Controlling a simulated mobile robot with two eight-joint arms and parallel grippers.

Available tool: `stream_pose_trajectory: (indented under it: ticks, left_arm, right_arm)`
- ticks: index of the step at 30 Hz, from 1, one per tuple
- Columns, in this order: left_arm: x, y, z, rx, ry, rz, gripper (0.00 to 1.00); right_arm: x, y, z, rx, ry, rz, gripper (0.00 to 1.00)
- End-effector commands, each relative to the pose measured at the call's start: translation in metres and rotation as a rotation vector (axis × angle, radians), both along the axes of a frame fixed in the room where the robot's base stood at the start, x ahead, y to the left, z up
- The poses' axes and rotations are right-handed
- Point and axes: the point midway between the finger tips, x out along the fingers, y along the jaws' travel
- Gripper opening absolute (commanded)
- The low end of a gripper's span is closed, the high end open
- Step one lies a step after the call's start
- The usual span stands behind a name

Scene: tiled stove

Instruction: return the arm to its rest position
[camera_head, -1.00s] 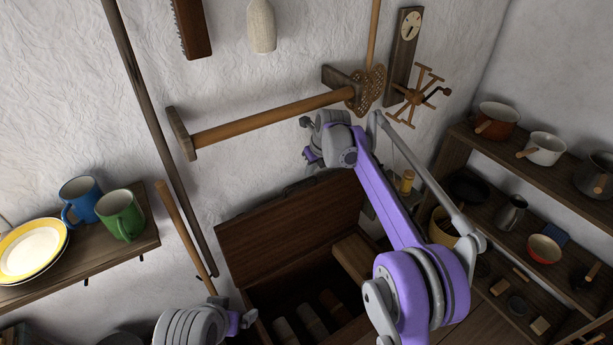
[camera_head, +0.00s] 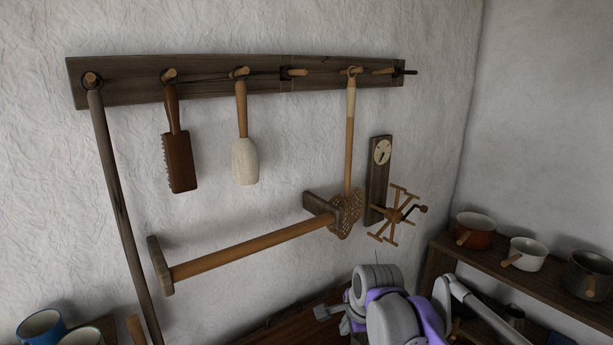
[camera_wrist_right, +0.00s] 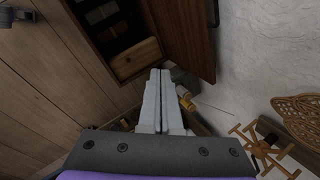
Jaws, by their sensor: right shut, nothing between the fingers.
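My right arm, purple and grey, is folded low in the head view, right of centre, in front of the wall. My right gripper (camera_wrist_right: 159,74) shows its two pale fingers together in the right wrist view, with nothing between them. In the head view its hand is partly hidden by my own arm links. My left gripper is not seen in the head view. A grey piece at the top left corner of the right wrist view may be part of my left arm.
A peg rail (camera_head: 220,82) carries a brush (camera_head: 179,160) and other tools. A wooden bar (camera_head: 250,246) sticks out below it. Pots stand on the right shelf (camera_head: 540,283). An open chest (camera_wrist_right: 132,62) lies beyond the fingers in the wrist view. Mugs show bottom left.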

Motion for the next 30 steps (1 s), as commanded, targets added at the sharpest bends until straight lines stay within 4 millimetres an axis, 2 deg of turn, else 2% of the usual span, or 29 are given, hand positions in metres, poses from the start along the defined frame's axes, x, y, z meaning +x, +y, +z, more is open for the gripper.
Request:
stream_pose_trajectory:
  ticks: [1,8,15,18,24,30]
  left_arm:
    - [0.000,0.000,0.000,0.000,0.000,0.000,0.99]
    - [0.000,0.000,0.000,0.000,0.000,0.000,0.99]
    - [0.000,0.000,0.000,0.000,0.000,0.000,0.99]
    - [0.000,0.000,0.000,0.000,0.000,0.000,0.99]
    - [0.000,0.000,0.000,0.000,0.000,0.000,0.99]
    - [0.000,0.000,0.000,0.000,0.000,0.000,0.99]
  right_arm:
    - [-0.019,-0.010,-0.001,-0.045,-0.018,0.073,0.00]
    - [-0.098,-0.043,-0.018,-0.270,-0.094,0.447,0.00]
    - [-0.180,-0.070,-0.056,-0.513,-0.148,0.835,0.00]
    - [-0.208,-0.079,-0.075,-0.605,-0.161,0.980,0.00]
    - [-0.243,-0.088,-0.103,-0.726,-0.171,1.175,0.00]
    - [-0.251,-0.090,-0.109,-0.758,-0.173,1.226,0.00]
